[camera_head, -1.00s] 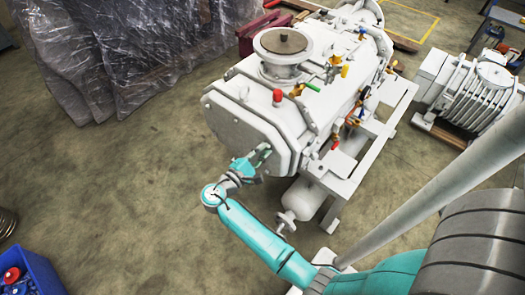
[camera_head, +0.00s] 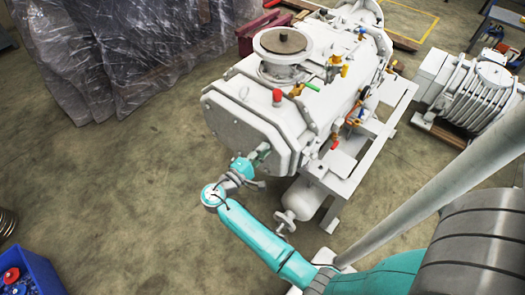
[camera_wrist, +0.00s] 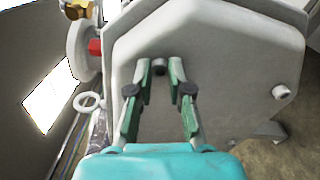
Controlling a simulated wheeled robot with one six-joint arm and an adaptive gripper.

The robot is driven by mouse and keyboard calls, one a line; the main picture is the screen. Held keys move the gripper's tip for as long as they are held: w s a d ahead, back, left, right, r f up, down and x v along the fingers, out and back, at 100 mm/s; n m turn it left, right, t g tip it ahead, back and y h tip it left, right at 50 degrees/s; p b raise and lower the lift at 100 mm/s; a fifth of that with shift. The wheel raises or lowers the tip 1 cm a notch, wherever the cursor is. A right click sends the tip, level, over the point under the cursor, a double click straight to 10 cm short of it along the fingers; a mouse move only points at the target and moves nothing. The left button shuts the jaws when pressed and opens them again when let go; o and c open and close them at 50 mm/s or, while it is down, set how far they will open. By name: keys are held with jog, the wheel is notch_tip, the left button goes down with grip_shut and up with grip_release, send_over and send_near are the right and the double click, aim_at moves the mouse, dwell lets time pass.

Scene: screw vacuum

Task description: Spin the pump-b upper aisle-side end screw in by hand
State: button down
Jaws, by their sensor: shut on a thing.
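The large white pump (camera_head: 300,115) stands with its flat end plate (camera_head: 238,133) facing my arm. My gripper (camera_head: 263,150) is at the lower right of this plate, its fingers reaching to it. The screw's head shows between the fingertips. How deep it sits is hidden. In the head view the arm and fingers hide this screw.
Another end screw (camera_wrist: 280,91) sits on the plate at the right in the wrist view. A ring bolt (camera_wrist: 88,101) and a red part (camera_wrist: 95,47) are at the left. A white cylinder (camera_head: 303,199) hangs below the pump. Open floor (camera_head: 130,190) lies to the left.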

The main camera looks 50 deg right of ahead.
jog(key=c, duration=1.1)
grip_release()
jog(key=shift+a, duration=0.1)
jog(key=a, duration=1.2)
jog(key=shift+s, duration=0.25)
